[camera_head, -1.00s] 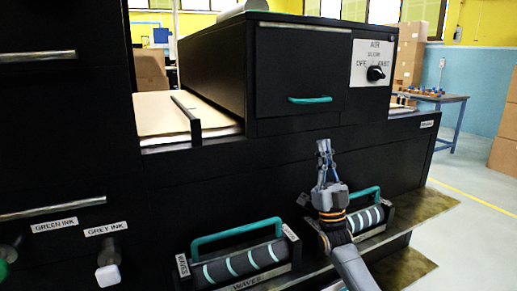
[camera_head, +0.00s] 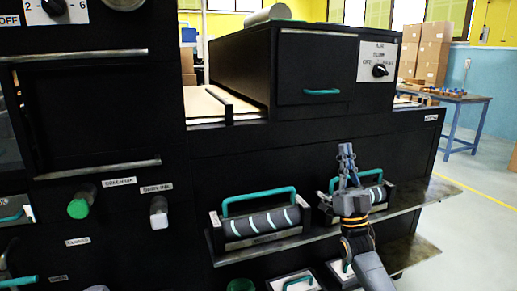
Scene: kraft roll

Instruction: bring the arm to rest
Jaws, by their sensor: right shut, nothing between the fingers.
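My right gripper (camera_head: 346,158) is in front of the black machine (camera_head: 270,165), at the end of my arm coming up from the bottom right. Its fingers point up and are shut with nothing between them. It overlaps part of the right-hand roller unit (camera_head: 375,193) in the picture; whether it touches it I cannot tell. My left gripper is not in view.
A second roller unit (camera_head: 258,222) with a teal handle sits on the metal shelf (camera_head: 418,205). Green (camera_head: 78,207) and pale (camera_head: 158,213) knobs stick out at left. A blue table (camera_head: 465,98) and cartons (camera_head: 424,52) stand behind; open floor lies right.

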